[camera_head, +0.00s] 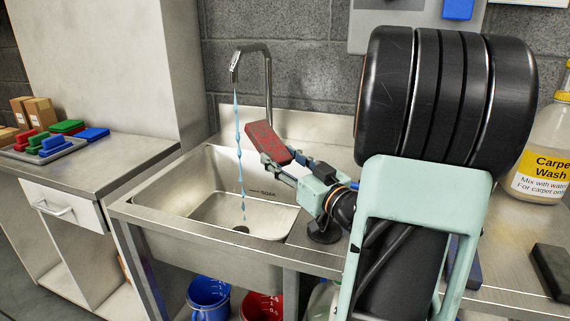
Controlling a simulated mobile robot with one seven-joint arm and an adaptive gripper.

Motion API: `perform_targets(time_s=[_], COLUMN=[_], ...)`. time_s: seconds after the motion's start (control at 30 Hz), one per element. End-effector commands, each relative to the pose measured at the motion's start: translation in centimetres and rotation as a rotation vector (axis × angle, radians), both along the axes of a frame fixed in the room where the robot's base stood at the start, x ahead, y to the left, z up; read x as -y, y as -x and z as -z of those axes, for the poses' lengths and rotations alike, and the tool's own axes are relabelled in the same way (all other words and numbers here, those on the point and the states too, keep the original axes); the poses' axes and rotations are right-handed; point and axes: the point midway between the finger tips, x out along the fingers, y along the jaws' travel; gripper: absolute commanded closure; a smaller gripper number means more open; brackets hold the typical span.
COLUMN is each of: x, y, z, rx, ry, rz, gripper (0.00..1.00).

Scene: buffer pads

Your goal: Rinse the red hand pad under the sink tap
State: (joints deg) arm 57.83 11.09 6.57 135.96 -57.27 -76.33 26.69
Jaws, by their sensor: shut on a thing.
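The red hand pad (267,141) is held tilted above the right part of the sink basin. My gripper (277,161) is shut on its lower end. The sink tap (251,62) stands at the back of the sink (176,164), and a blue stream of water (239,150) runs from its spout down to the drain. The pad is just right of the stream in the picture; I cannot tell whether water touches it. My arm hides part of the counter to the right of the sink.
A grey tray (58,151) with red, green and blue pads sits on the left counter. A blue bucket (208,298) and a red bucket (262,306) stand below the sink. A Carpet Wash jug (541,155) and a dark pad (553,270) are at right.

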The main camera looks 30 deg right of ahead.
Motion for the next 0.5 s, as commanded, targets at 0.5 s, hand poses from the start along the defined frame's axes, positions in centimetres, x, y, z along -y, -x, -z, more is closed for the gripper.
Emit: perform_targets(time_s=[0.5], x=[-0.7], y=[-7.9], z=[0.1], rx=[0.002], ry=[-0.001], rz=[-0.003], gripper=[0.8])
